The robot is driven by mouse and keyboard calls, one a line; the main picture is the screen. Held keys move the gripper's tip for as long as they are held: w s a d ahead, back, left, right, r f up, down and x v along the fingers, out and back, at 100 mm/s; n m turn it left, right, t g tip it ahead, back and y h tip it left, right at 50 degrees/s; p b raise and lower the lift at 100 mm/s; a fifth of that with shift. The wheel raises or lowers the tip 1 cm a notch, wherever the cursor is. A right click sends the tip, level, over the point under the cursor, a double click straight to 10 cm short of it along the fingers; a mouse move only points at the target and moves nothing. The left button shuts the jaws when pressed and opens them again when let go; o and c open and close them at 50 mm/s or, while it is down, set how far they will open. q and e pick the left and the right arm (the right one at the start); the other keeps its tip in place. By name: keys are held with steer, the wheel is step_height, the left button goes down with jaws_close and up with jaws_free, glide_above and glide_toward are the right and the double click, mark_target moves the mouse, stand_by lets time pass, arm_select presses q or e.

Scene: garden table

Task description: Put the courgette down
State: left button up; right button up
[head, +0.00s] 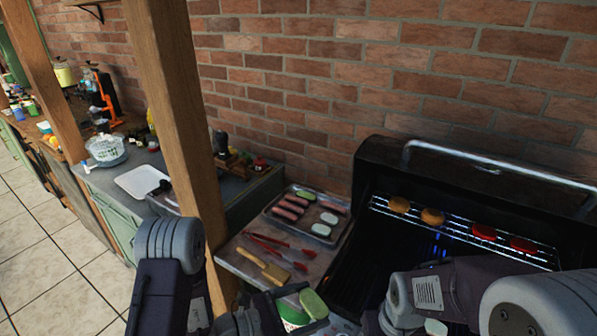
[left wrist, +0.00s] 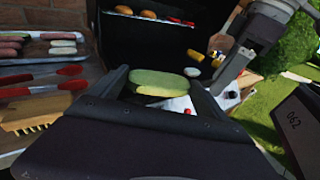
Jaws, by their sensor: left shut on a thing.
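A courgette slice (head: 313,304), pale green with a darker edge, is held in my left gripper (head: 297,312) at the bottom centre of the head view. In the left wrist view the slice (left wrist: 160,83) lies between the two dark fingers, which are shut on it. What lies straight below the slice is mostly hidden. A metal tray (head: 262,212) holds sausages, a green slice (head: 306,195) and pale slices (head: 329,218). My right arm comes in at the lower right; I cannot make out its fingertips clearly.
The black grill (head: 372,160) stands open at right, with buns (head: 432,216) and red pieces (head: 484,231) on its upper rack. Red tongs (head: 268,243) and a wooden-handled brush (head: 262,264) lie on the side shelf. A wooden post (head: 182,110) rises left of it.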

arm_select(q)
steer(key=a+f+n+t+y, duration=0.3)
steer(key=a, duration=0.7)
steer(key=a+f+n+t+y, duration=0.3)
steer(key=a+n+t+y, duration=0.1)
steer(key=a, duration=0.7)
steer(key=shift+w+f+t, duration=0.15)
steer(key=shift+w+t, duration=0.15)
